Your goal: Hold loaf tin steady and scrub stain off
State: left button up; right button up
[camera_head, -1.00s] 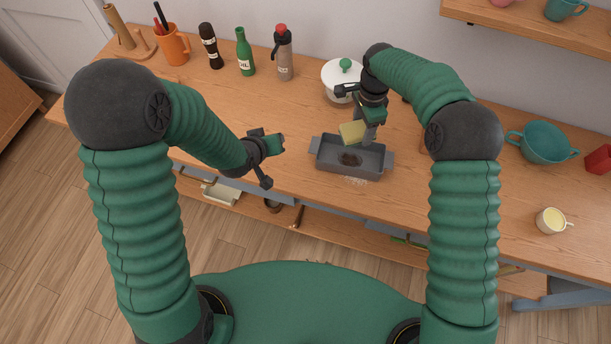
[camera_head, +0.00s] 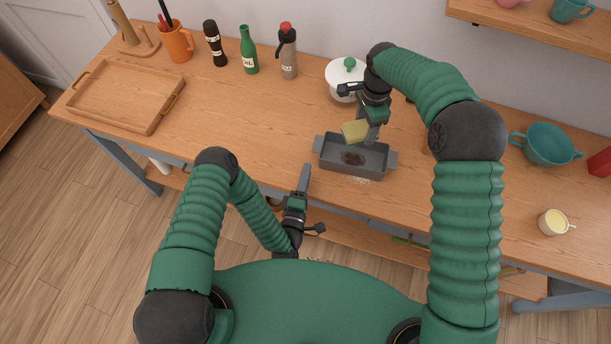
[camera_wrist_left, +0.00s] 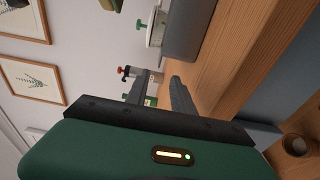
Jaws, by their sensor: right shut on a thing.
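The grey loaf tin (camera_head: 384,172) stands on the wooden counter with a dark stain (camera_head: 352,158) on its inside floor. My right gripper (camera_head: 369,132) is shut on a yellow-green sponge (camera_head: 354,132), which shows over the tin's far side and looks raised above the stain. My left gripper (camera_head: 303,182) is open and empty at the counter's front edge, left of and nearer than the tin, apart from it. In the left wrist view its two fingers (camera_wrist_left: 158,92) stand apart, with the tin's grey side (camera_wrist_left: 187,32) beyond them.
A white pot (camera_head: 344,78) with a green knob stands behind the tin. Bottles and an orange mug (camera_head: 177,46) line the back left, beside a wooden tray (camera_head: 128,97). Pale crumbs lie before the tin. A teal bowl (camera_head: 546,147) and cup (camera_head: 553,223) are right.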

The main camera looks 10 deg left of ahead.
aim_at(314, 145)
pick_arm(q)
jog(key=w, duration=0.7)
jog(key=w+d, duration=0.1)
jog(key=w, duration=0.3)
grip_shut()
jog(key=shift+s+f, duration=0.15)
jog(key=shift+s, duration=0.05)
dwell(2.4)
